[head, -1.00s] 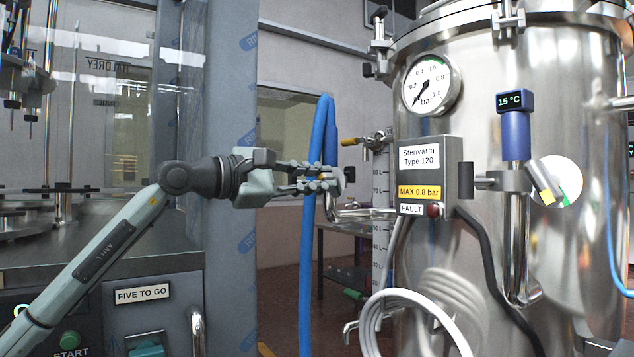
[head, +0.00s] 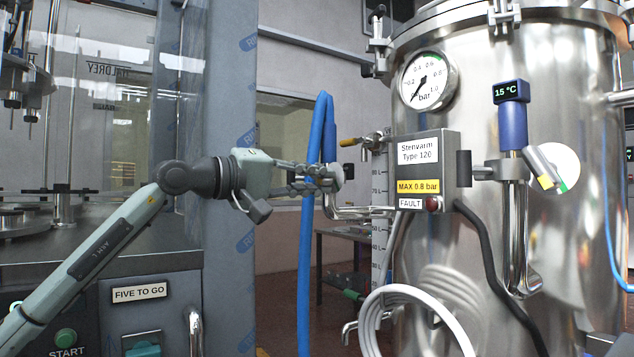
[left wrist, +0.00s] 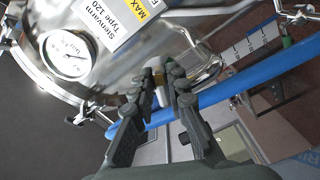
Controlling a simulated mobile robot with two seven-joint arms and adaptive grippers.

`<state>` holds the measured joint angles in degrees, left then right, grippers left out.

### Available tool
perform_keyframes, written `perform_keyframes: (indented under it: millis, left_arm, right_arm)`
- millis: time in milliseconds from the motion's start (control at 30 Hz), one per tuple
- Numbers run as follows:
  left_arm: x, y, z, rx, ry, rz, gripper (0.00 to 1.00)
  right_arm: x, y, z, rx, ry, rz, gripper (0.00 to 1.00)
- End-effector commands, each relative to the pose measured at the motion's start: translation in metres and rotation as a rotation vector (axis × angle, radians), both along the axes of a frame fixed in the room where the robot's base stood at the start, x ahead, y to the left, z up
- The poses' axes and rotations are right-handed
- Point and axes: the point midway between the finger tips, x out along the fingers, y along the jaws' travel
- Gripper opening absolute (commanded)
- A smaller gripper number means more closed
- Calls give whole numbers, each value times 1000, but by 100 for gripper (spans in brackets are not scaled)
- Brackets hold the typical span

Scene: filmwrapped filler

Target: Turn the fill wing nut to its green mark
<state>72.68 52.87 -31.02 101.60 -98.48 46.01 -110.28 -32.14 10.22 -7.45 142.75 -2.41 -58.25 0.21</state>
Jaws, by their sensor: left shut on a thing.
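My left gripper (head: 338,174) reaches across from the left, behind or beside the blue hose, at a fitting left of the grey box on the steel vessel. It is shut on a small pale part, which looks like the fill wing nut (left wrist: 161,93). In the left wrist view the fingertips (left wrist: 161,84) sit either side of it and hide most of it. Its green mark cannot be made out there. My right gripper is out of view.
The blue hose (head: 307,250) hangs close by my left fingers and crosses the left wrist view (left wrist: 225,90). The steel vessel (head: 470,120) carries a gauge (head: 428,80) and a grey box (head: 450,150). A yellow-handled valve (head: 350,142) is just above the gripper.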

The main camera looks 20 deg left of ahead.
Motion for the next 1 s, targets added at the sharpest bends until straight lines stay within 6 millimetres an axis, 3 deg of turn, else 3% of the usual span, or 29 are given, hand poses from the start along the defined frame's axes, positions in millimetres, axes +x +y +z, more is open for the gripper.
perform_keyframes:
  millis: [500,1000]
  left_arm:
    - [2,3,-6,351,-272,-1,0]
    - [3,4,-6,490,-382,0,0]
  right_arm:
    - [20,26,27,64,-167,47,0]
    - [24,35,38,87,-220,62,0]
